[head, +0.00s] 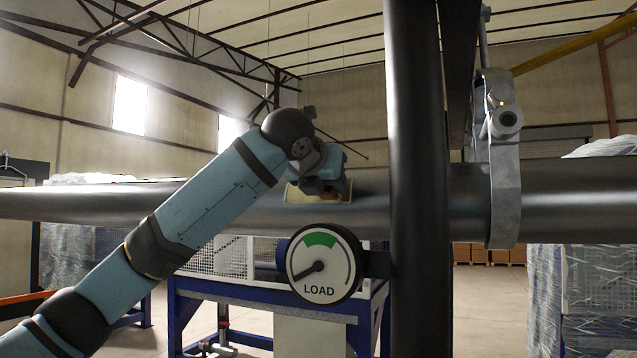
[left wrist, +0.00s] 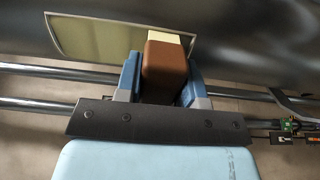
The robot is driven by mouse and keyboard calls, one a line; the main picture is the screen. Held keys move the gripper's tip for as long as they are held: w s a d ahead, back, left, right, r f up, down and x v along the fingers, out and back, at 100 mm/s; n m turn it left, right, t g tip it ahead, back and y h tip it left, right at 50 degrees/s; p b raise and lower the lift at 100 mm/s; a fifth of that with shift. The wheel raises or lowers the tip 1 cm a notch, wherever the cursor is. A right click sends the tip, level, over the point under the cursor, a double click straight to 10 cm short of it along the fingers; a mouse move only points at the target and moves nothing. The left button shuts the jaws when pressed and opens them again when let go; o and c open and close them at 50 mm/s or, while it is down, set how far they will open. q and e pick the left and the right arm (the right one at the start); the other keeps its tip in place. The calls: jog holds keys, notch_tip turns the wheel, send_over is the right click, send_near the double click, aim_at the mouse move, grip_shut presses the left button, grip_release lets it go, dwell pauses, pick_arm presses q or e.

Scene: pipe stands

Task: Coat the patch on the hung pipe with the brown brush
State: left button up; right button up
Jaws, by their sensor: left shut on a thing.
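The hung pipe (head: 240,207) runs across the head view, and its dark surface also fills the top of the left wrist view (left wrist: 245,45). The patch (head: 295,194) is a pale rectangle on its near side; in the left wrist view the patch (left wrist: 95,36) looks pale olive in a lighter border. My left gripper (head: 328,188) is in front of the patch and hides part of it. It is shut on the brown brush (left wrist: 164,75). The brush's cream tip (left wrist: 170,38) overlaps the patch's right part; I cannot tell whether it touches. My right gripper is not in view.
A dark upright post (head: 418,200) stands right of the patch. A LOAD gauge (head: 324,264) hangs below, its needle at lower left, outside the green zone. A grey clamp (head: 503,170) holds the pipe at right. A blue-framed stand (head: 270,302) is below.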

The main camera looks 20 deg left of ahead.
pick_arm(q)
jog(key=shift+d, duration=1.8)
jog(key=shift+a, duration=0.1)
jog(key=shift+s, duration=0.1)
jog(key=shift+s+r, duration=0.2)
jog(key=shift+s, duration=0.25)
jog(key=v, duration=0.7)
jog(key=shift+w+f, duration=0.1)
jog(key=shift+w, duration=0.05)
jog(key=shift+a, duration=0.1)
